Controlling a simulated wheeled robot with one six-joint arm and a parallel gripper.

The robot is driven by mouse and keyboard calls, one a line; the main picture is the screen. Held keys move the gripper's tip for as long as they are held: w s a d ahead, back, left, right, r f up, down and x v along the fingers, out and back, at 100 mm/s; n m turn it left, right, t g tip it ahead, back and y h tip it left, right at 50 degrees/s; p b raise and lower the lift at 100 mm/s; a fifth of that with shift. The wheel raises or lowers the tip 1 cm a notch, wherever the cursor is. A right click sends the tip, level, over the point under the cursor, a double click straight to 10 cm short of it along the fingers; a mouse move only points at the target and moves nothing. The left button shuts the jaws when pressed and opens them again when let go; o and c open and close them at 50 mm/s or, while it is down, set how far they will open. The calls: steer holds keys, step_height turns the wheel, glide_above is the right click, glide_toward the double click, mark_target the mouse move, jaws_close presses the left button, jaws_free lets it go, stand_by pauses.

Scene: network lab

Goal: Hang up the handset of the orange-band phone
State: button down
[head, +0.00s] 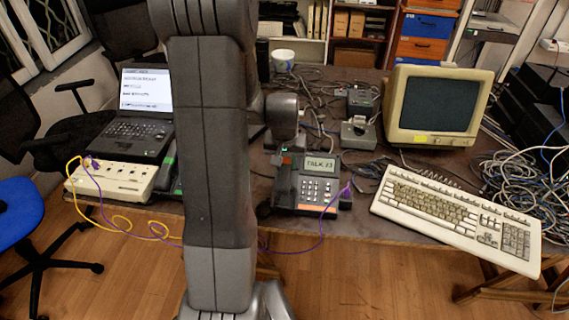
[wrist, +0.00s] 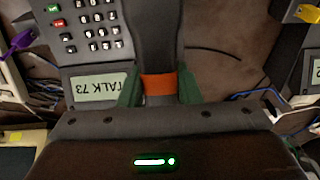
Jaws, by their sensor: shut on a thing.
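The orange-band phone (head: 318,188) stands near the front edge of the table, with a keypad, a lit screen reading "TALK 73" and an orange stripe on its front. Its keypad and screen (wrist: 98,87) also show in the wrist view. The dark handset (wrist: 153,35) with an orange band runs along the side of the phone body. My gripper (wrist: 159,92) is shut on the handset at the band, a green finger on each side. In the head view my gripper (head: 287,160) is at the phone's left side. Whether the handset touches its cradle is hidden.
A beige monitor (head: 437,103) and keyboard (head: 455,217) stand to the right. A laptop (head: 143,115) and a beige box (head: 112,181) are to the left. Purple cable (head: 322,228) hangs at the front edge. Loose cables (head: 515,185) lie at right. My arm hides the table's middle left.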

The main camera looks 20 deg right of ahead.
steer(key=shift+b+x, duration=1.35)
steer(key=shift+x, duration=0.9)
steer(key=shift+b+x, duration=0.85)
steer(key=shift+x, duration=0.05)
steer(key=shift+r, duration=0.1)
steer(key=c, duration=1)
jaws_free()
steer(key=shift+w+a, duration=0.1)
steer(key=shift+o, duration=0.2)
steer(key=v, duration=1.3)
steer(key=shift+a+r+p, duration=0.1)
steer(key=shift+r+p, duration=0.2)
